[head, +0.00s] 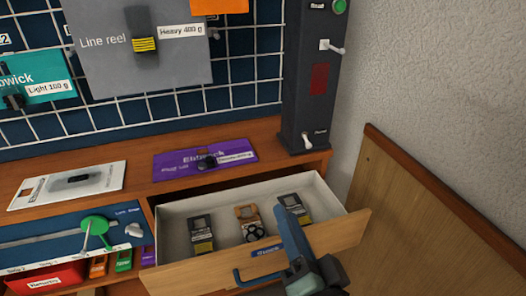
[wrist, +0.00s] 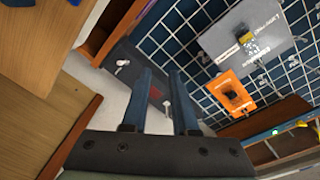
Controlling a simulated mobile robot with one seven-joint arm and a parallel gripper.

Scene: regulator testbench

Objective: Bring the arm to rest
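My gripper (head: 287,217) is over the front right part of an open drawer (head: 180,212) in the head view, reaching up from the bottom edge. In the wrist view my gripper (wrist: 160,75) shows two blue fingers apart with nothing between them. From the head view alone I cannot tell whether the fingers touch the drawer. Most of my arm is out of view.
The drawer holds three small packages (head: 201,233) and has a blue handle (head: 258,272). A dark column (head: 309,95) with switches stands behind. A wooden panel (head: 420,210) is at right. Cards hang on a wire grid (head: 110,110). A red bin (head: 45,281) sits lower left.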

